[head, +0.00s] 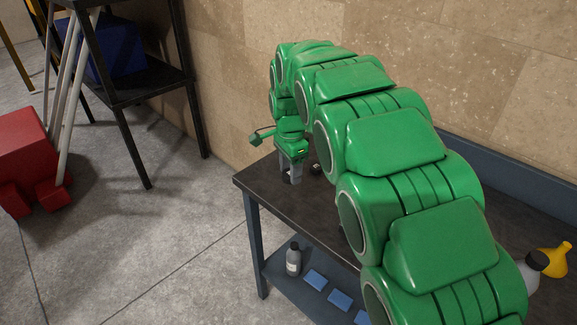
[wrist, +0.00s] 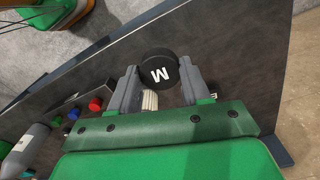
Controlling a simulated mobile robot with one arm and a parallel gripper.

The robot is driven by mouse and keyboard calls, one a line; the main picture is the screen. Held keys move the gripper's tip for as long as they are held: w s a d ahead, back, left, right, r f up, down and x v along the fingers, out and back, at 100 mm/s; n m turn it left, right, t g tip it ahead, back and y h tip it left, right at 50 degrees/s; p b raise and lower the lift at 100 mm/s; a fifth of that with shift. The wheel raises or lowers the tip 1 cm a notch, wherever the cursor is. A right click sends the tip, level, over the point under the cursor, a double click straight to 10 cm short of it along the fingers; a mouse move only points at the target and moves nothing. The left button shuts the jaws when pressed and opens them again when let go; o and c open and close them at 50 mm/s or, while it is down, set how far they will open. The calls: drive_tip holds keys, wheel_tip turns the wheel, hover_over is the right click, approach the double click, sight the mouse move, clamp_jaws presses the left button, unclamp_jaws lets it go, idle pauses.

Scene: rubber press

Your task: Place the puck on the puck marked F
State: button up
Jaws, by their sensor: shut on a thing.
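A black puck with a white M on its face (wrist: 158,68) sits between the fingertips of my gripper (wrist: 158,72) in the wrist view. The grey jaws are closed on it from both sides. A small white ribbed piece (wrist: 150,100) shows between the jaws, nearer the palm; I cannot tell what it is. In the head view my gripper (head: 291,174) points down at the far left end of the dark workbench (head: 262,179), and the held puck cannot be made out. A small dark round thing (head: 316,168) is just right of it, its marking unreadable. No F is readable in either view.
Red (wrist: 95,104) and blue (wrist: 74,114) small items and a grey bottle (wrist: 26,146) are at the left in the wrist view. The bench's lower shelf holds a bottle (head: 293,259) and blue pieces (head: 315,279). A yellow funnel-like item (head: 556,260) is far right.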

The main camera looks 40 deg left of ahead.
drive_tip(key=shift+s+d+r, duration=0.45)
drive_tip(key=shift+s+d, duration=0.1)
drive_tip(key=shift+d, duration=0.25)
